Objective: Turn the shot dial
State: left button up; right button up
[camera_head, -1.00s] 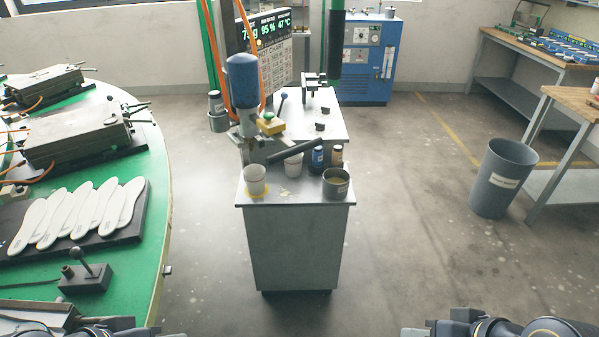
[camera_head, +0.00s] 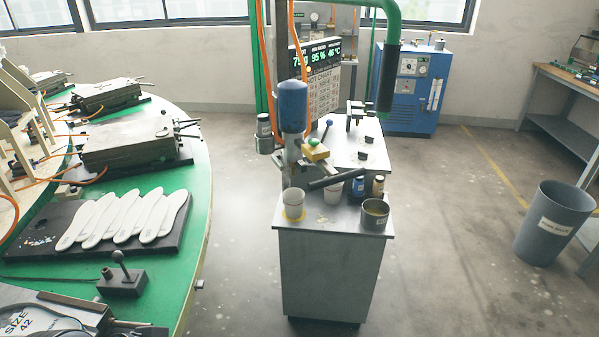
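A dosing station with a blue cylinder (camera_head: 293,106) stands over a grey cabinet (camera_head: 330,270) in the middle of the camera_head view. Two small black knobs, one farther back (camera_head: 366,140) and one nearer (camera_head: 363,155), sit on the cabinet's rear top. I cannot tell which part is the shot dial. A lit display (camera_head: 324,50) behind the cylinder seems to read 75 g, 95 % and 46 °C, above a shot chart (camera_head: 322,90). Neither of my grippers shows now.
The green round table (camera_head: 200,215) at left carries moulds and white insoles (camera_head: 125,220). A bin (camera_head: 553,225) stands right. Floor between is clear.

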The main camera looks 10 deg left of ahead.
aim_at(362, 155)
jog(key=u, duration=2.6)
jog(key=z, duration=2.6)
jog(key=u, duration=0.5)
jog(key=i+l+u, duration=0.2)
jog(key=u, duration=0.15)
jog(key=i+l+u, duration=0.15)
jog(key=l+u, duration=0.15)
jog(key=i+l+u, duration=0.1)
jog(key=l+u, duration=0.25)
jog(key=l, duration=0.1)
